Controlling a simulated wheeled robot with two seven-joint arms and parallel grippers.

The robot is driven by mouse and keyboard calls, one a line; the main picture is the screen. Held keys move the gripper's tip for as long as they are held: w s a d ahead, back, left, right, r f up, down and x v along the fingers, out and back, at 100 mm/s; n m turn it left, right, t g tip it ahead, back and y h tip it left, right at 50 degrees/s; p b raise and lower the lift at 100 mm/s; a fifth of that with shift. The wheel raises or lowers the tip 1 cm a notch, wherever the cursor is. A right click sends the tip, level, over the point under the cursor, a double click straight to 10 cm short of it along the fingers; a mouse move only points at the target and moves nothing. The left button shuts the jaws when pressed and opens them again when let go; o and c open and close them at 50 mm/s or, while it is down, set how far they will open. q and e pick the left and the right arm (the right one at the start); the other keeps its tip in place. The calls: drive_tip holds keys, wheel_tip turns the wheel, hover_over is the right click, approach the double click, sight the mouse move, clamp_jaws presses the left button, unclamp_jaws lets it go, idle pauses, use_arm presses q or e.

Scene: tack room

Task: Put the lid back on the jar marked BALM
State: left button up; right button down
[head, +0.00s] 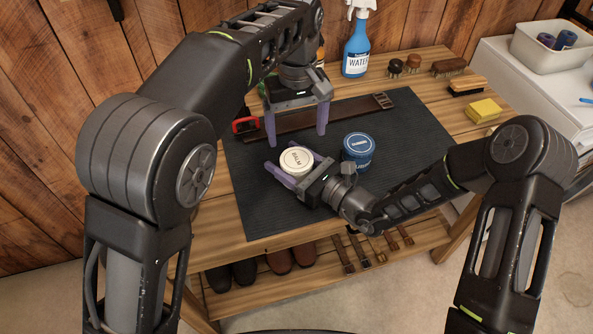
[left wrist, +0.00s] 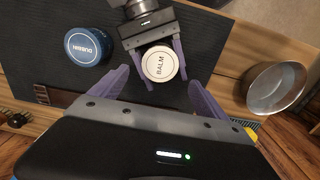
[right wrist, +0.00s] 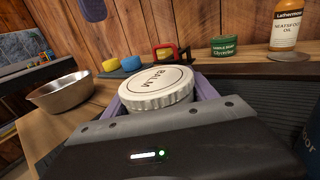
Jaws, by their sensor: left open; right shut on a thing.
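A white round lid marked BALM (head: 297,159) is between the fingers of my right gripper (head: 297,166), low over the dark mat (head: 255,200). It also shows in the left wrist view (left wrist: 160,63), and in the right wrist view its ribbed side and lettered top show (right wrist: 158,85). My right gripper is shut on it. Whether a jar is under the lid is hidden by the gripper. My left gripper (head: 297,120) is open and empty, fingers pointing down, behind the lid in the head view. A blue jar marked DUBBIN (head: 358,150) stands right of the lid.
A brown strap (head: 355,113) lies along the back of the mat. A blue WATER spray bottle (head: 356,50), brushes (head: 448,66) and a yellow sponge (head: 483,110) stand behind and right. A metal bowl (right wrist: 62,93) is at left in the right wrist view. The mat's front is clear.

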sight(297, 159)
use_arm(q)
wheel_tip(297, 159, down, 8)
drive_tip(key=shift+r, duration=0.25)
drive_tip(key=c, duration=1.5)
drive_tip(key=m, duration=0.3)
drive_tip(key=o, duration=1.6)
drive_tip(key=shift+c, duration=0.2)
drive_tip(key=shift+r, duration=0.1)
drive_tip(key=shift+r, duration=2.2)
